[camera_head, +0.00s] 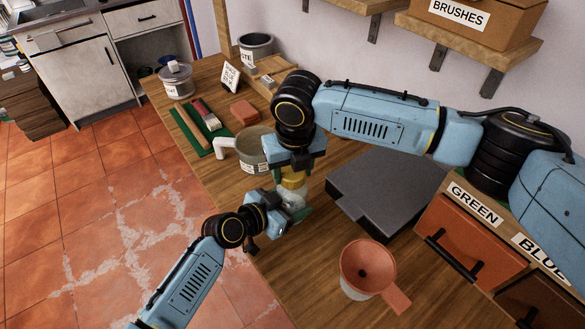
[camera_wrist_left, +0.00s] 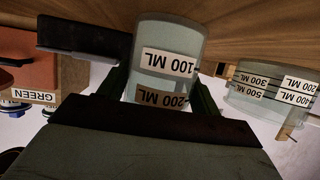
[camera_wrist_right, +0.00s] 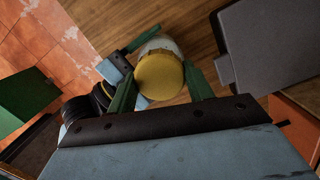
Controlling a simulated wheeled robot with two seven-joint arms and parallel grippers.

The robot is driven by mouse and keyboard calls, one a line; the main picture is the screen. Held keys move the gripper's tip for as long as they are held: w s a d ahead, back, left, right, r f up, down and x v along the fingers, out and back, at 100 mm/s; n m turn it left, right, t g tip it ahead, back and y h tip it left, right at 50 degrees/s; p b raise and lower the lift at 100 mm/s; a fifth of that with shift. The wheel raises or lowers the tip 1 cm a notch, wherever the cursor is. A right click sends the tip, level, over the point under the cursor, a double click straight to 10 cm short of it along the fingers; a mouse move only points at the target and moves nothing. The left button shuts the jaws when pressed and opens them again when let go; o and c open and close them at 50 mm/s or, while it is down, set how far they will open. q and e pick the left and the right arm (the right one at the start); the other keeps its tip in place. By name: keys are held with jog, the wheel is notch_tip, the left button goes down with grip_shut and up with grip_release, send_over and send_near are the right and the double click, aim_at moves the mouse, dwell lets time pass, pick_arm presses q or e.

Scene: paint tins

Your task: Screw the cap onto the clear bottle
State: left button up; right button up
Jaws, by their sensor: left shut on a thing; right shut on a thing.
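The clear bottle (camera_head: 291,201) stands near the table's front edge. In the left wrist view the clear bottle (camera_wrist_left: 168,62) shows 100 ML and 200 ML labels between my left fingers. My left gripper (camera_head: 285,215) is shut on it from the front. The yellow cap (camera_head: 292,179) is at the top of the bottle. In the right wrist view the cap (camera_wrist_right: 159,76) sits between the green fingertips of my right gripper (camera_wrist_right: 160,82), which is shut on it from above. Whether the cap is threaded on cannot be told.
A measuring jug (camera_head: 252,150) stands just behind the bottle. A dark grey slab (camera_head: 385,185) lies to the right. A terracotta funnel (camera_head: 368,265) on a pale container is at the front right. Drawers (camera_head: 470,240) stand at the right.

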jog(key=shift+f, duration=0.55)
